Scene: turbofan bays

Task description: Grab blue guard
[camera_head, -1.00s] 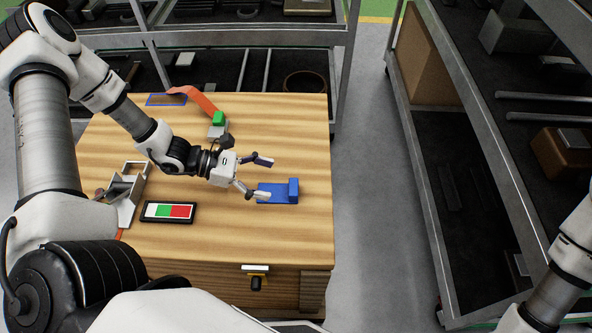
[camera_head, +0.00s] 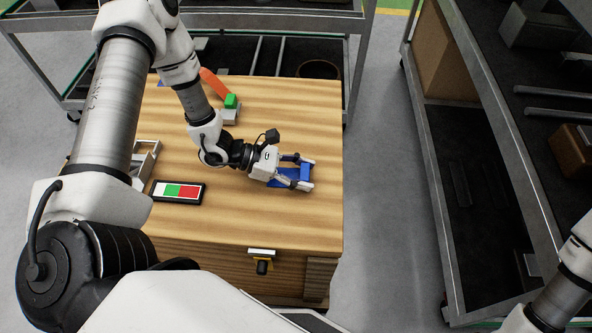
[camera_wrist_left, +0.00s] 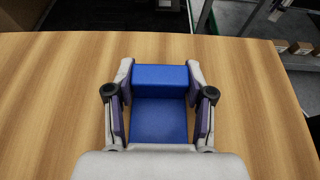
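The blue guard (camera_head: 297,180) is a flat plate with a raised block at its outer end. It lies on the wooden table, partly hidden by my left gripper. My left gripper (camera_head: 306,174) reaches over it from the left, one finger along each side. In the left wrist view the guard (camera_wrist_left: 160,120) fills the space between the fingers of the left gripper (camera_wrist_left: 160,90), and the fingers sit close against its sides with no clear gap. The guard seems flat on the table. My right gripper is out of view; only part of the right arm shows at the lower right.
On the wooden table (camera_head: 310,225) are a panel with white, green and red fields (camera_head: 179,191), a grey block with a green top (camera_head: 231,108), an orange strip (camera_head: 213,84) and a grey bracket (camera_head: 146,158). Dark shelves stand behind and right. The table's right side is clear.

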